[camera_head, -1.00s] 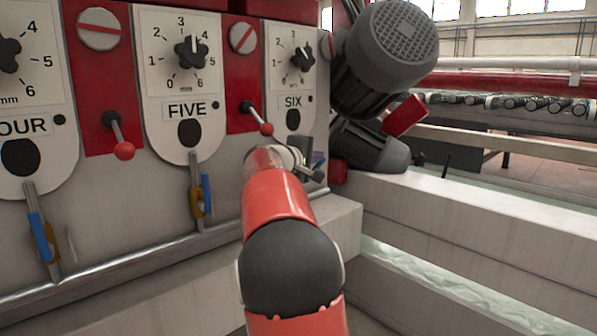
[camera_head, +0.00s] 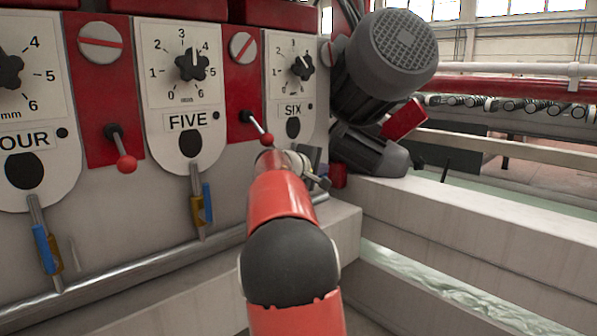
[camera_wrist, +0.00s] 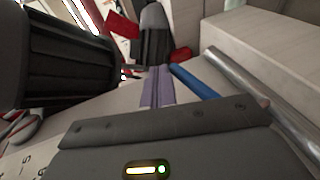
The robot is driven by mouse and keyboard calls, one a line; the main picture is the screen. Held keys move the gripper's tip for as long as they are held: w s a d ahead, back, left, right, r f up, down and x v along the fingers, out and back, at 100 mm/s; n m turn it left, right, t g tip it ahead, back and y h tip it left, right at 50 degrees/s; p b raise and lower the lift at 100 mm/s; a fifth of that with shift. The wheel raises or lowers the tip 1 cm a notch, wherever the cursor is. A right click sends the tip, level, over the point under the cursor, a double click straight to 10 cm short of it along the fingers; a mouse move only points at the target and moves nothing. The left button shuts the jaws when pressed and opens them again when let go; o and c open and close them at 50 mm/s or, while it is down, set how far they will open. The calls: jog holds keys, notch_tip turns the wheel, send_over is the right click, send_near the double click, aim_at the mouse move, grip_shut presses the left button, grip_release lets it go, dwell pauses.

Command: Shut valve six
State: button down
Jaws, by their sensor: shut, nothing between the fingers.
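The panel label SIX (camera_head: 293,110) is at the right end of the machine front in the head view. The area below it, where valve six would be, is hidden behind my arm and gripper (camera_head: 317,170). In the wrist view a blue handle (camera_wrist: 196,82), apparently valve six's, lies slanted just right of my gripper's fingers (camera_wrist: 160,71). The fingers are together and empty. I cannot tell whether they touch the handle, or how the handle stands to its pipe.
Valve five's blue handle (camera_head: 207,203) hangs along its pipe. Valve four's handle (camera_head: 43,248) hangs further left. A dark motor (camera_head: 390,55) juts out right of the SIX panel. A red-knobbed lever (camera_head: 267,139) sits just above my arm. A pale ledge (camera_head: 480,215) runs at right.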

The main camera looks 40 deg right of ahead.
dwell(0.3)
jog(key=b+v, duration=0.1)
jog(key=v, duration=0.6)
jog(key=shift+a, duration=0.35)
jog(key=shift+s+r, duration=0.1)
jog(key=shift+s, duration=0.1)
